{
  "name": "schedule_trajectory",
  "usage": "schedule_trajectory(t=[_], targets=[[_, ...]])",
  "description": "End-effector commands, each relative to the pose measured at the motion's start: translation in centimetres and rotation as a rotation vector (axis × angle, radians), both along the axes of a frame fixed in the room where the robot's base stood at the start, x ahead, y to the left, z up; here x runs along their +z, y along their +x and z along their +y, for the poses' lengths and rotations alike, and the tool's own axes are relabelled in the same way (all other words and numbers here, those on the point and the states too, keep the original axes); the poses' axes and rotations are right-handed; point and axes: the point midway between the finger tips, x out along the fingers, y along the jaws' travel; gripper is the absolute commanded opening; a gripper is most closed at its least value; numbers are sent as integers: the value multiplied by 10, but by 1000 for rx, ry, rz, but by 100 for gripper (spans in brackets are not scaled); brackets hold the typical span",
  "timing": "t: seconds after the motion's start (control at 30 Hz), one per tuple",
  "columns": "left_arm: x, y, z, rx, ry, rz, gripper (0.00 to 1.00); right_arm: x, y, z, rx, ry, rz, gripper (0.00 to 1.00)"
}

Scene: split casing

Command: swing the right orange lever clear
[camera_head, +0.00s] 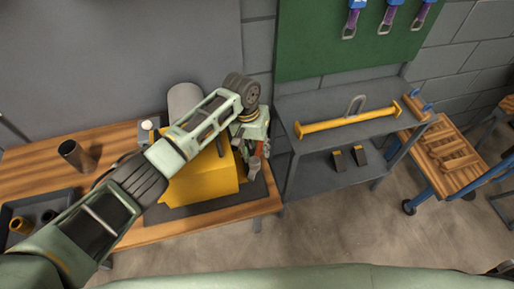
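The yellow casing (207,182) stands on a dark mat (190,212) on the wooden bench, partly covered by my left arm. My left gripper (256,158) points down at the casing's right side, beside the bench's right end. A small orange-red piece (266,149), which may be the right orange lever, shows right beside the gripper. I cannot tell whether the fingers touch it or are closed on it. The rest of the lever is hidden by the gripper and arm. My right gripper is not in view.
A grey cylinder (185,100) stands behind the casing. A dark cup (76,154) and a tray (62,197) with small parts are on the left. A grey shelf unit (290,172) with a yellow bar (348,122) stands close to the bench's right. Open floor lies in front.

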Motion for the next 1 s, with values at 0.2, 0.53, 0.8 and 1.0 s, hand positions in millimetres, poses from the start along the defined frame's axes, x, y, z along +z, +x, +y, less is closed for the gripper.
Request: schedule_trajectory(t=[0.2, 0.53, 0.8, 1.0], targets=[[-1, 0, 1, 1, 3, 2, 33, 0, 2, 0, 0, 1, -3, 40], [32, 2, 6, -1, 2, -2, 33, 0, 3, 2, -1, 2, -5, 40], [89, 5, 14, -1, 2, -3, 33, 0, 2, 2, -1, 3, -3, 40], [113, 6, 17, 0, 2, 0, 33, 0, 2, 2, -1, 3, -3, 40]])
